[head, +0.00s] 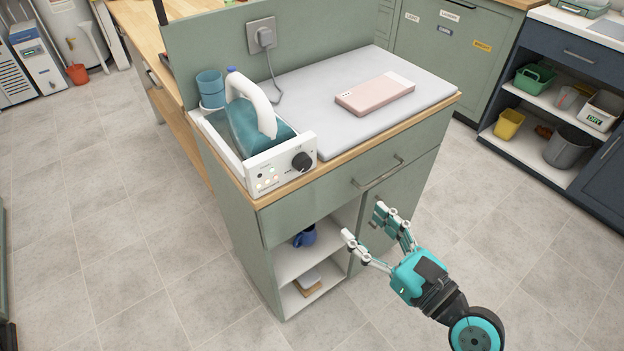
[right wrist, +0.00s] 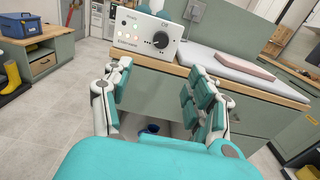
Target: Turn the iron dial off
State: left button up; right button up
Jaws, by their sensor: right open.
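The iron dial (head: 301,161) is a dark round knob on the white front panel of the iron station (head: 272,172). The teal iron (head: 252,125) with a white handle rests in the station. My right gripper (head: 362,223) is open and empty, in front of the cabinet, below and to the right of the dial and apart from it. Its spread fingers (right wrist: 160,95) frame the cabinet front below the panel. My left gripper is not in view.
A teal cup (head: 211,89) stands behind the station. A drawer handle (head: 378,174) juts from the cabinet. Open shelves below hold a blue mug (head: 305,237). The floor around is clear.

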aim_at(306, 166)
jog(key=p+x, duration=0.1)
jog(key=x, duration=1.6)
jog(key=shift+w+p, duration=0.1)
jog(key=shift+p, duration=0.2)
jog(key=c, duration=1.1)
jog(key=shift+c, duration=0.2)
